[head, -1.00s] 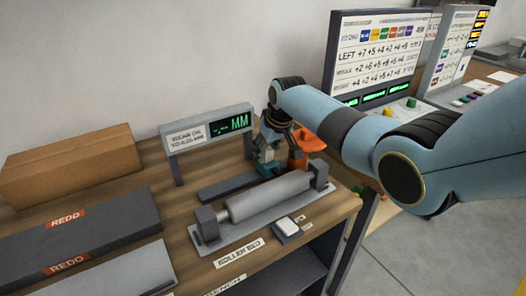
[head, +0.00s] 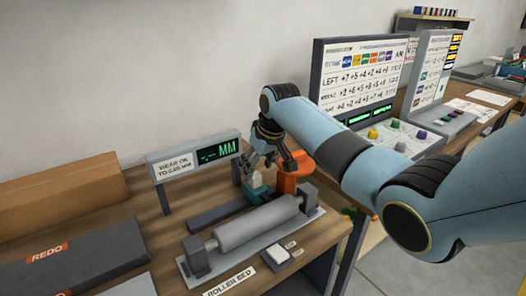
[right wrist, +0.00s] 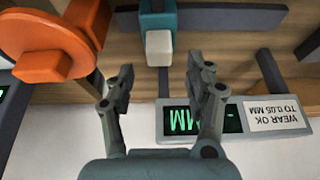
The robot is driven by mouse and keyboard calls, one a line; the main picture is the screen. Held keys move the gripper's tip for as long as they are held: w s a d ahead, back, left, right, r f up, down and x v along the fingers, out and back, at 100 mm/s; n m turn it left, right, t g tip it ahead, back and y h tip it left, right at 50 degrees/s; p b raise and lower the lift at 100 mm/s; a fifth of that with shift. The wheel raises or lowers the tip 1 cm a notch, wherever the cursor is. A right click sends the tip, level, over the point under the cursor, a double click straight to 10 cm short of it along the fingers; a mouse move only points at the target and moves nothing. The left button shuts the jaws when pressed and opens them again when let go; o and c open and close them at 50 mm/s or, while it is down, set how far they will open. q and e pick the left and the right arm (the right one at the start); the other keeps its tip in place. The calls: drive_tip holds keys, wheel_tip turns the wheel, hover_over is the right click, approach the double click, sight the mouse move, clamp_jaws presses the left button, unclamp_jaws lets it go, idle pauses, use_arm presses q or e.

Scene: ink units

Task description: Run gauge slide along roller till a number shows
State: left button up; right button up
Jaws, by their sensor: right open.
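The gauge slide is a teal block with a pale grip (head: 256,188) on a dark rail (head: 222,211) behind the grey roller (head: 255,224). It sits toward the rail's right end. The right wrist view shows its teal body (right wrist: 158,16) and whitish tip (right wrist: 158,48). My right gripper (head: 264,166) is open just above and behind it; its spread fingers (right wrist: 161,78) show clear space between them, with the slide's tip just beyond. The readout (head: 196,158) shows MM with no number I can make out; the right wrist view shows it upside down (right wrist: 215,118), partly covered by a finger.
An orange part (head: 298,172) stands close to the right of the slide and my gripper. A small pale-topped pad (head: 277,254) lies in front of the roller bed. A cardboard box (head: 60,196) and dark REDO tray (head: 80,256) are at left. A board with numbers (head: 358,85) stands behind my right arm.

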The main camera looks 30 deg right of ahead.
drive_tip(key=v, duration=0.7)
drive_tip(key=shift+c, duration=0.2)
